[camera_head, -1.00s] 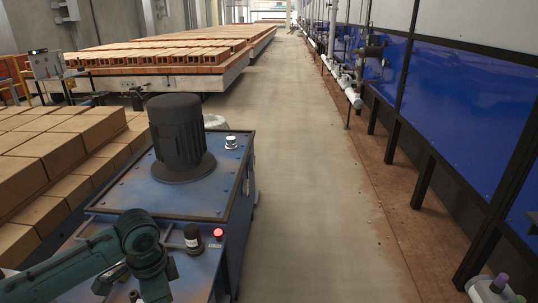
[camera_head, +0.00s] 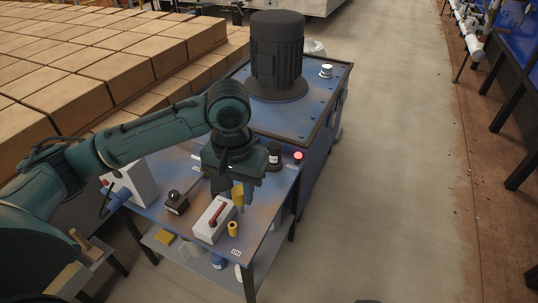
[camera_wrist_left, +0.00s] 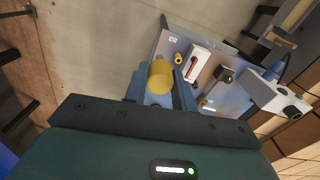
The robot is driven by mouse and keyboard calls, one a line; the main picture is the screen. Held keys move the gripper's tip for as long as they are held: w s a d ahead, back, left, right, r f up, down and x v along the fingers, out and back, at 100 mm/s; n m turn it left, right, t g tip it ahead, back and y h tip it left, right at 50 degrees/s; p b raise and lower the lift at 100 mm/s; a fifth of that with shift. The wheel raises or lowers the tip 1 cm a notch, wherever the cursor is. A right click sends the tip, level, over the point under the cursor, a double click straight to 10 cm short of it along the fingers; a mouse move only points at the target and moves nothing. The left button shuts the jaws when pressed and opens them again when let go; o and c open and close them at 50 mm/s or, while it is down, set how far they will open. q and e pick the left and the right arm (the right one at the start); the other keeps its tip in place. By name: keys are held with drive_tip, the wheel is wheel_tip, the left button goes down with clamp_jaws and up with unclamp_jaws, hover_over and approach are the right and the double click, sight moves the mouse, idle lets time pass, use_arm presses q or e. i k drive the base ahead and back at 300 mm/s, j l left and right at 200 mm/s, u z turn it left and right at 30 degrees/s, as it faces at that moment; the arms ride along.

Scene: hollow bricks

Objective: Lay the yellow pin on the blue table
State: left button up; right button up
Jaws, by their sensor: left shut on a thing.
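My left gripper (camera_head: 236,188) is shut on the yellow pin (camera_head: 238,198) and points down above the blue table (camera_head: 264,218). In the left wrist view the pin (camera_wrist_left: 160,78) shows as a yellow round end between the two fingers. The gap between pin and tabletop is hard to judge in the head view. A second, small yellow cylinder (camera_head: 232,229) stands on the table near its front edge; it also shows in the left wrist view (camera_wrist_left: 178,58). My right gripper is out of view.
A white box with a red lever (camera_head: 212,219) stands beside the small cylinder. A black block (camera_head: 176,202), a black knob (camera_head: 274,156) and a red lit button (camera_head: 298,155) are also on the table. A large black motor (camera_head: 277,50) stands behind. Bricks (camera_head: 110,70) fill the left.

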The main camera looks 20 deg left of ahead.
sight(254, 194)
drive_tip(key=i+l+u, duration=0.1)
drive_tip(key=u, duration=0.3)
drive_tip(key=i+l+u, duration=0.1)
drive_tip(key=l+u, duration=0.2)
drive_tip(key=u, duration=0.15)
drive_tip(key=l+u, duration=0.15)
drive_tip(key=l, duration=0.3)
drive_tip(key=i+l+u, duration=0.15)
drive_tip(key=l, duration=0.3)
drive_tip(key=i+l, duration=0.1)
drive_tip(key=l, duration=0.3)
drive_tip(key=i+l, duration=0.15)
drive_tip(key=l, duration=0.25)
drive_tip(key=i, duration=0.3)
